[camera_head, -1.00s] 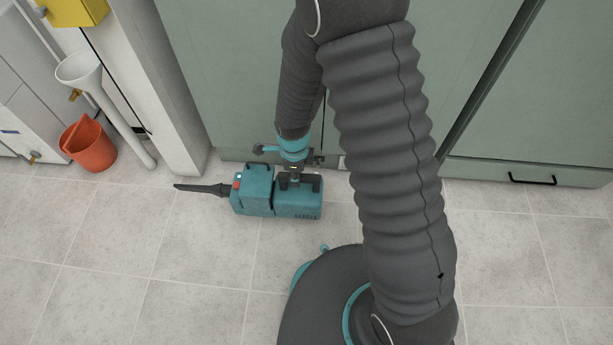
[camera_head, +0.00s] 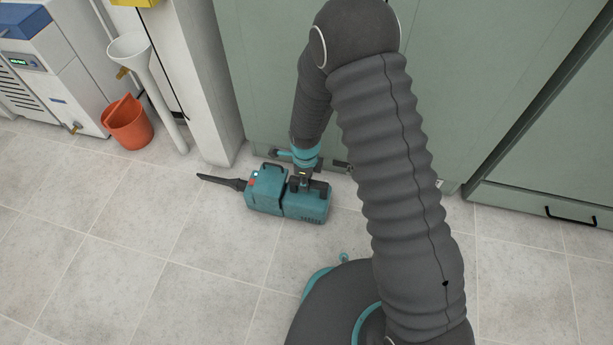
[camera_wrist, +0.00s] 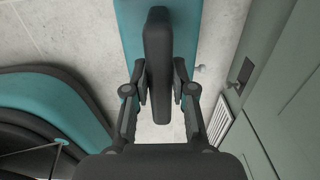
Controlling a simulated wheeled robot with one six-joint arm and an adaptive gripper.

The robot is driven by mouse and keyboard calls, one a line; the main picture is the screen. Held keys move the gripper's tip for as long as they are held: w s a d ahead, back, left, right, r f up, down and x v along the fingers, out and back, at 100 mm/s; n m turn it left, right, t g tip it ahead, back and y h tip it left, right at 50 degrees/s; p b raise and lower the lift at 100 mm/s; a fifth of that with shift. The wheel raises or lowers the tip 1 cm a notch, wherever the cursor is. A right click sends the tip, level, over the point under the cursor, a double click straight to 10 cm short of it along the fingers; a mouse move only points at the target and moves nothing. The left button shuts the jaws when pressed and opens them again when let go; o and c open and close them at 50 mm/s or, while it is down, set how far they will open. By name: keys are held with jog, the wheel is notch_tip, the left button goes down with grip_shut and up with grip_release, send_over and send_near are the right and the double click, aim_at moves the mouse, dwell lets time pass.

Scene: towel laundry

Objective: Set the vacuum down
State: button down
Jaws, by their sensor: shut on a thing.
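The vacuum (camera_head: 266,199) is a teal box with a dark nozzle pointing left and dark handles on top. In the head view it is close to the floor, in front of the green cabinets; I cannot tell whether it touches the floor. My gripper (camera_head: 301,183) is above its right part, shut on the dark handle. In the wrist view the handle (camera_wrist: 157,65) stands between the two fingers of my gripper (camera_wrist: 159,88), with the teal body (camera_wrist: 130,30) beneath it. The contact at the fingertips is small in the head view.
Green cabinets (camera_head: 270,70) stand close behind the vacuum. An orange bucket (camera_head: 129,122) and a white funnel pipe (camera_head: 160,95) are at the left, beside a white post (camera_head: 205,80). A white machine (camera_head: 65,75) is at the far left. The tiled floor (camera_head: 130,240) at the front left is clear.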

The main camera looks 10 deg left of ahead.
jog(key=shift+f, duration=0.35)
jog(key=c, duration=1)
grip_release()
jog(key=shift+o, duration=0.2)
